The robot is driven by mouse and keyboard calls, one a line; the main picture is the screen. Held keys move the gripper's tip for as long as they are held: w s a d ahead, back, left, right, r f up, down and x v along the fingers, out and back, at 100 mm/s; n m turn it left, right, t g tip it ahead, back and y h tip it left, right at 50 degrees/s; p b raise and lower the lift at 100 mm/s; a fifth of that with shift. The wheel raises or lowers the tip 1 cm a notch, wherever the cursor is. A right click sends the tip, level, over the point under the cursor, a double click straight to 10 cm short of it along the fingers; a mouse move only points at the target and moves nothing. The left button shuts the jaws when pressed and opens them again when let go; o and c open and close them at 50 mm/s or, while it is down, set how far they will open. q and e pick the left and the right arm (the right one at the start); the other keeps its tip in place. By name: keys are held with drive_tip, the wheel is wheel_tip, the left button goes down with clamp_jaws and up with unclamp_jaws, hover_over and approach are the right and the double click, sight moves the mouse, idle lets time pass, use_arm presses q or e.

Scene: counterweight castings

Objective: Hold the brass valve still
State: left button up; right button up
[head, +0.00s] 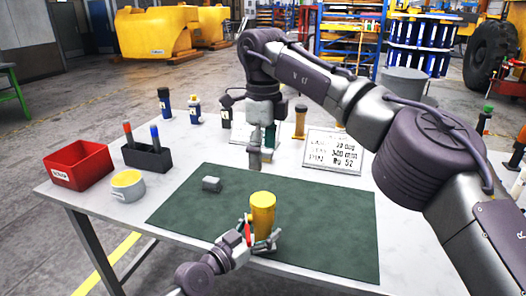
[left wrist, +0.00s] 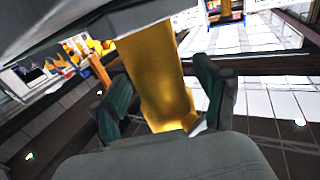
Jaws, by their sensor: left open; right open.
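The brass valve (head: 262,212) is a golden-yellow cylinder standing upright on the dark green mat (head: 180,212), near its front middle. In the left wrist view the valve (left wrist: 158,75) rises between the two dark green finger pads. My left gripper (head: 262,240) is open, low at the valve's base, with a finger on either side; contact cannot be told. The left gripper (left wrist: 165,100) shows a gap beside the valve at the right finger. My right gripper (head: 262,150) points down above the back of the mat, apart from the valve, and holds nothing I can see.
Bottles and a lettered sign (head: 333,152) line the back. The mat's right part is clear.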

use_arm(q)
drive_tip(key=v, duration=1.1)
drive_tip(key=shift+s+a, duration=0.2)
drive_tip(key=shift+a, duration=0.05)
